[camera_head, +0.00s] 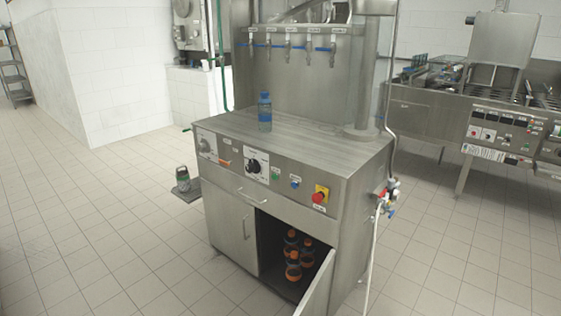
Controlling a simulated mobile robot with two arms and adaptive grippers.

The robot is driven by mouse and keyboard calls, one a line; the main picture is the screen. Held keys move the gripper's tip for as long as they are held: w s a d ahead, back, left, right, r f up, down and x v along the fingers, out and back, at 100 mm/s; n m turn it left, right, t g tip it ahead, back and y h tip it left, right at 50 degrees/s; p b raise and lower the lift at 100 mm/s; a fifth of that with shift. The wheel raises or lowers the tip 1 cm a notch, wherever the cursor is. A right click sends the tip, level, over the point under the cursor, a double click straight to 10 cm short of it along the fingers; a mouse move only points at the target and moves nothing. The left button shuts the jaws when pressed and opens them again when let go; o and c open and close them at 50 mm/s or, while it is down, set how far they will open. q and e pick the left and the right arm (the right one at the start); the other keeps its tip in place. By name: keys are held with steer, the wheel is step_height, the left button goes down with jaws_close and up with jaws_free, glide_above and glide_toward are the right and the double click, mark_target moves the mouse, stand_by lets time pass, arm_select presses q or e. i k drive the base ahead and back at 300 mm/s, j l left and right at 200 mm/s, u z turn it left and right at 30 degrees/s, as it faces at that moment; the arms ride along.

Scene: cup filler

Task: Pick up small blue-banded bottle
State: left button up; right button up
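The small bottle (265,112) with a blue cap and a blue band stands upright on the steel counter top (300,142) of the filling machine. Neither of my grippers shows in the head view.
A row of taps (287,48) hangs above the counter's back. Below, the right cabinet door (318,290) is open, showing several orange-banded bottles (293,268). A red emergency button (319,197) is on the front panel. A grey-green object (184,182) stands left on the floor, which is otherwise largely clear.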

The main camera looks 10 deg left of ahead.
mark_target(265, 105)
steer(key=z, duration=0.3)
steer(key=i+j+z, duration=0.2)
steer(key=j+z, duration=0.25)
steer(key=i+j+z, duration=0.1)
steer(key=j+z, duration=0.8)
